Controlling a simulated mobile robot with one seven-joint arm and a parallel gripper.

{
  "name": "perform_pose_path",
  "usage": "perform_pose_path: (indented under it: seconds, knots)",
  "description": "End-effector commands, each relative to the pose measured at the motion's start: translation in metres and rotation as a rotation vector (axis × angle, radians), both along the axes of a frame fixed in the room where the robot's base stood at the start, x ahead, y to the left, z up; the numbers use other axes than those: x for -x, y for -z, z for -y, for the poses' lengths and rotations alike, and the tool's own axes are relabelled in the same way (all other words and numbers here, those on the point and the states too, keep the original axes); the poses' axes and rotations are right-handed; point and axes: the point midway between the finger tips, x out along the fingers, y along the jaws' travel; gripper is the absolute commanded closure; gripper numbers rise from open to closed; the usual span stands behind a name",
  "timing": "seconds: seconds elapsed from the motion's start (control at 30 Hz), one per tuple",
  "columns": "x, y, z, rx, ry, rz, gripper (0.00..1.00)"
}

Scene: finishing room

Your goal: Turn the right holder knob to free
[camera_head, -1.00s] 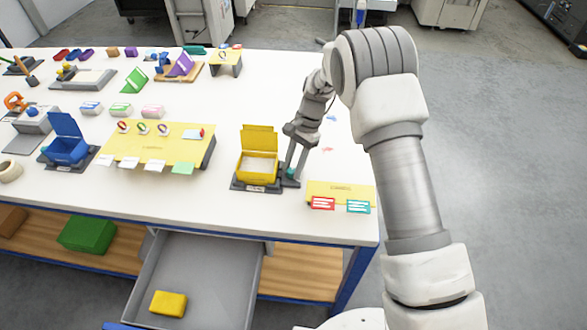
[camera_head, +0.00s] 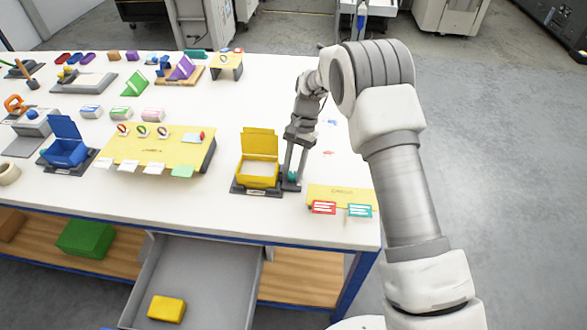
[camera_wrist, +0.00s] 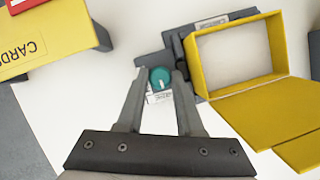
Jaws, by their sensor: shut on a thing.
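The right holder (camera_head: 238,187) is a dark base at the table's front, with an open yellow box (camera_head: 258,143) on it, lid raised. Its teal knob (camera_head: 292,176) is at the base's right side, largely hidden by my fingers. In the wrist view the knob (camera_wrist: 158,74) shows from above, round with a white mark toward the bottom of the picture. My gripper (camera_head: 292,170) points down, its fingers on either side of the knob, shut on it. A small white label (camera_wrist: 160,97) beside the knob is too small to read. The yellow box (camera_wrist: 240,58) is right of the fingers.
A yellow card stand (camera_head: 345,192) with red and teal cards is close on the right. On the left are a larger yellow board (camera_head: 150,148) and a blue box (camera_head: 66,150) on another dark base. An open grey drawer (camera_head: 205,270) below the table holds a yellow block (camera_head: 167,308).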

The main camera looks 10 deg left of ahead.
Motion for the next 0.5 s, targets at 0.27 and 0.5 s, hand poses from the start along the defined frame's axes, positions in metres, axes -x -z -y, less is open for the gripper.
perform_pose_path:
  seconds: [0.27, 0.5]
  knots:
    - [0.0004, 0.0004, 0.0004, 0.001, 0.000, -0.001, 0.34]
    - [0.0000, -0.0004, 0.0002, 0.000, 0.000, -0.001, 0.34]
